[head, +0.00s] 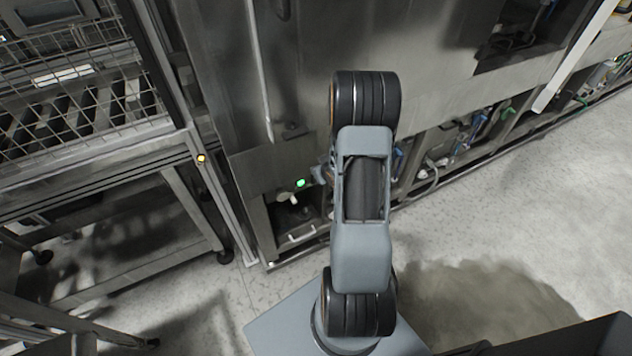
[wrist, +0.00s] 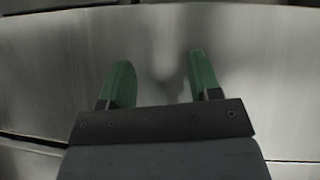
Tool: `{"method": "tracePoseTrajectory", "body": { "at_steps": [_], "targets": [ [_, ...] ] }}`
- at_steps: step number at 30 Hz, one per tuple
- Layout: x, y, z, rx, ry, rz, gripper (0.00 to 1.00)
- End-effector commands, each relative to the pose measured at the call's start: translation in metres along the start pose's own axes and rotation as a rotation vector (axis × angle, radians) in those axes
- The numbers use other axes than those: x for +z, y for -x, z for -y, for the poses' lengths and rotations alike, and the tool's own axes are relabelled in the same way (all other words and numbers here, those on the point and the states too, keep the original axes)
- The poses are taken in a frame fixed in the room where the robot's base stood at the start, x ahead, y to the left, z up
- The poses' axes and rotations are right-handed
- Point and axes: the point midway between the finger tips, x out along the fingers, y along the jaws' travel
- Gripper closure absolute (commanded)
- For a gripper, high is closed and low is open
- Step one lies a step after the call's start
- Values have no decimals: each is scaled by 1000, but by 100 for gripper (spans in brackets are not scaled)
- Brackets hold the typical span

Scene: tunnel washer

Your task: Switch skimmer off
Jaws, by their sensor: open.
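My gripper (wrist: 157,58) shows in the wrist view with its two green fingers apart and nothing between them. A plain, blurred metal surface fills the view beyond the fingers; I cannot tell whether they touch it. In the head view my arm hides most of the gripper. A lit green lamp (head: 301,183) shows on the lower front of the steel machine, just left of my arm. A small pale part (head: 292,200) shows below the lamp. I cannot make out a labelled skimmer switch in either view.
The steel machine (head: 232,75) stands in front of me, with open bays of valves and hoses (head: 470,135) along its lower right. A conveyor frame with wire mesh (head: 75,95) and an amber lamp (head: 201,158) stands at left. The floor (head: 540,220) at right is clear.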

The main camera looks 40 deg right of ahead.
Motion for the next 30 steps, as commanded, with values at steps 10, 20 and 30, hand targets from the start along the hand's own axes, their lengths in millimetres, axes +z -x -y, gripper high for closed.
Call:
{"method": "tracePoseTrajectory", "body": {
  "at_steps": [10,20,30],
  "targets": [
    [93,-48,-6,-74,-101,-268,43],
    [103,-68,-2,-90,-132,-342,43],
    [80,-129,3,-90,-131,-341,43]
  ]
}}
